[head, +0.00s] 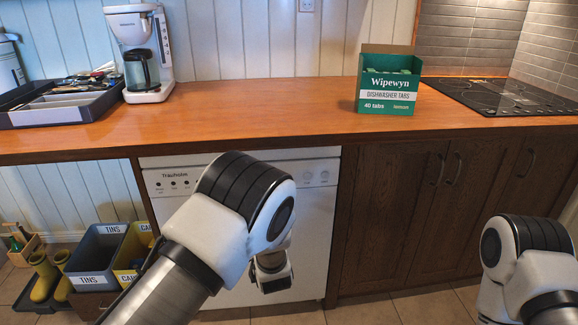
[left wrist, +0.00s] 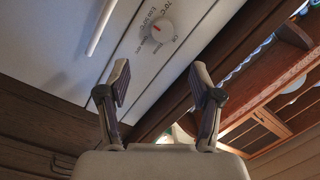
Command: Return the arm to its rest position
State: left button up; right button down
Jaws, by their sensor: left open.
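My left arm hangs in front of the dishwasher (head: 320,225) in the head view, and its gripper is hidden there behind my own arm links. In the left wrist view my left gripper (left wrist: 160,80) is open, with two dark fingers spread apart and nothing between them. My right arm shows at the lower right of the head view, but its gripper is out of sight. The grey utensil tray (head: 60,116) sits on the counter at the far left, with utensils in its back part.
The wooden counter (head: 270,95) is clear in the middle. A white coffee maker (head: 140,50) stands beside the tray. Bins (head: 97,258) stand below left. A dial (left wrist: 157,30) shows beyond the left fingers.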

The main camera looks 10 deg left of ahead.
pick_arm(q)
jog(key=s+a+f+g, duration=0.3)
jog(key=s+a+f, duration=0.25)
jog(key=f, duration=0.25)
jog(key=s+a+f+g, duration=0.2)
jog(key=s+a+f, duration=0.35)
jog(key=f, duration=0.35)
jog(key=s+f+n+g+h, duration=0.1)
jog(key=s+f+g+h, duration=0.1)
jog(key=s+f, duration=0.35)
jog(key=s+f+g+h, duration=0.1)
jog(key=s+f+g, duration=0.15)
jog(key=s, duration=0.55)
jog(key=s+d+f+n+g+h, duration=0.1)
jog(key=s+d+n+g+h, duration=0.2)
jog(key=s, duration=0.7)
jog(key=s+d+n+g+h, duration=0.15)
jog(key=s+g, duration=0.25)
jog(key=s, duration=0.7)
notch_tip(320, 180, up, 16)
jog(key=n+p, duration=0.1)
jog(key=p, duration=1.5)
jog(key=shift+w, duration=0.4)
jog(key=shift+f+n+y, duration=0.15)
jog(key=shift+n+y, duration=0.1)
